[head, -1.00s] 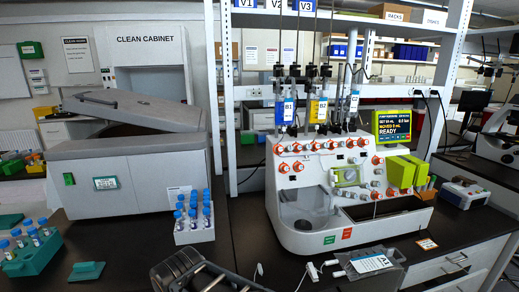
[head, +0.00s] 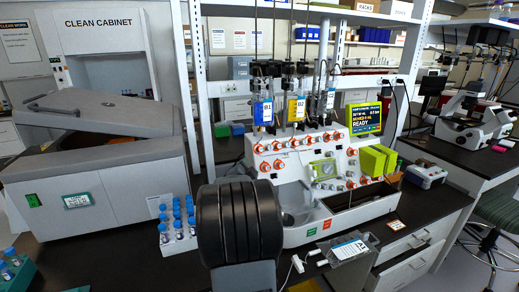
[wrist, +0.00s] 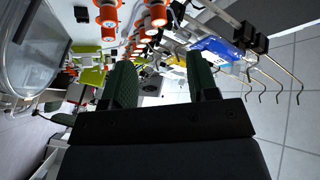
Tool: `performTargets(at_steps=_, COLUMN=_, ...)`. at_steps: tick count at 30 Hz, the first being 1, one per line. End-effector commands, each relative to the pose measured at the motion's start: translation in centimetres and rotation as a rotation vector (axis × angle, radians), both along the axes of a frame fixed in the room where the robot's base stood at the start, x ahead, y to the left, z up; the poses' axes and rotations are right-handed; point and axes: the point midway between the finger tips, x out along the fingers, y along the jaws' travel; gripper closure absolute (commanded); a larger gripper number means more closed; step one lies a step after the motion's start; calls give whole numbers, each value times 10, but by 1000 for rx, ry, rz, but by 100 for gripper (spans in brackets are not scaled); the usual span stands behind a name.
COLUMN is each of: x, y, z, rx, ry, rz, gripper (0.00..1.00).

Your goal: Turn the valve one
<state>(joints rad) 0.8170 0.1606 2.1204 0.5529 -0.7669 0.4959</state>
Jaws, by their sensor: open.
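The cell processor (head: 300,237) is a white machine on the dark bench, with rows of orange-and-white valves (head: 292,143) across its front panel. Which valve is valve one cannot be read. In the wrist view, orange valve handles (wrist: 157,14) show at the top, beyond my fingers. My gripper (wrist: 160,65) is open, its two green fingers apart with nothing between them. It points towards the machine and looks apart from the valves. In the head view my black arm stands before the machine's left side and hides the gripper.
Bags B1 (head: 262,111) and B2 (head: 296,108) hang above the valves near a lit screen (head: 366,118) reading READY. A rack of blue-capped tubes (head: 178,233) stands left of my arm. A grey centrifuge-like box (head: 95,180) is further left.

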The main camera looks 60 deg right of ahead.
Motion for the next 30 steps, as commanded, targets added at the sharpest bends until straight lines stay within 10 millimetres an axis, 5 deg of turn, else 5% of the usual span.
performTargets(at_steps=5, x=-3, y=-27, z=4, rx=-15, ry=-21, rz=-41, gripper=46)
performTargets(at_steps=18, x=25, y=-103, z=4, rx=-15, ry=-19, rz=-36, gripper=46)
performTargets(at_steps=30, x=37, y=-135, z=3, rx=-15, ry=-19, rz=-35, gripper=46)
